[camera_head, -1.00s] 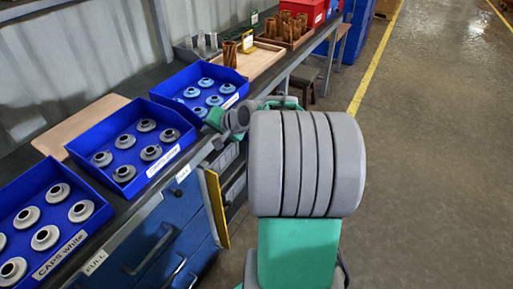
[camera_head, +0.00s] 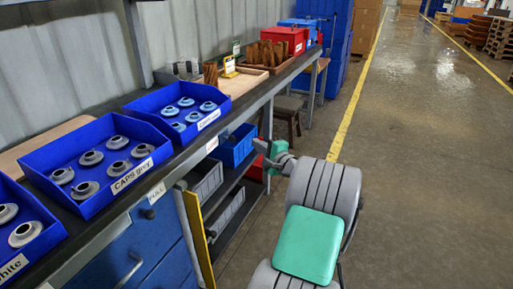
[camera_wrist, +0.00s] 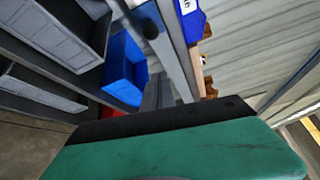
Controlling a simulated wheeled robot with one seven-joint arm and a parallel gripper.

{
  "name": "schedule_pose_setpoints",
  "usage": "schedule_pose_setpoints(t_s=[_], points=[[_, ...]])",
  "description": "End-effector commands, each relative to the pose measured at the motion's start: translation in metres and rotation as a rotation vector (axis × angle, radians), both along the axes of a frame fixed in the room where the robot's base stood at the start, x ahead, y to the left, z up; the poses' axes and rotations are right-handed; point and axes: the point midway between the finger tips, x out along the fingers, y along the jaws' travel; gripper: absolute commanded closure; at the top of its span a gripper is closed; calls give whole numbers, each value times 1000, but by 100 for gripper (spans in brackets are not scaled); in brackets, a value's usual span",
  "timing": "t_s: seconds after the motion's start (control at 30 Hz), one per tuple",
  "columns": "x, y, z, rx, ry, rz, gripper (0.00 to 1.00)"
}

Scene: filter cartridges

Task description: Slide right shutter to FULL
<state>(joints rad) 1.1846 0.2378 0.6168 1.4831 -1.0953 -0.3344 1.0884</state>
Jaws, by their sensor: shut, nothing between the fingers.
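The shutter (camera_head: 198,240), a panel with a yellow edge, stands upright under the bench front, beside the blue drawers. A small dark round knob (camera_head: 150,213) shows on the bench front left of that edge. Above the knob is a small white label (camera_head: 157,192), too small to read surely. A second white label (camera_head: 212,145) sits farther right. My gripper (camera_head: 260,145) is right of the shutter, near the bench leg and apart from the shutter. In the wrist view its fingers (camera_wrist: 157,90) are together and empty, pointing along the bench front; a dark knob (camera_wrist: 151,30) shows beyond.
Open shelves right of the shutter hold grey bins (camera_head: 205,185) and a blue bin (camera_head: 238,146). Blue trays of caps (camera_head: 125,190) stand on the bench (camera_head: 180,160) above. A stool (camera_head: 284,122) is behind my gripper.

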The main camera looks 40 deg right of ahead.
Motion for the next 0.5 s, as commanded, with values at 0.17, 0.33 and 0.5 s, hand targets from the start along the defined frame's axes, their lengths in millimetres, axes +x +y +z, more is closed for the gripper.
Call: schedule_pose_setpoints(t_s=[0.17,0.33,0.5], points=[[41,-6,-6,-3,-1,4,100],[68,-4,-4,-3,-3,3,100],[62,20,1,-2,-1,1,100]])
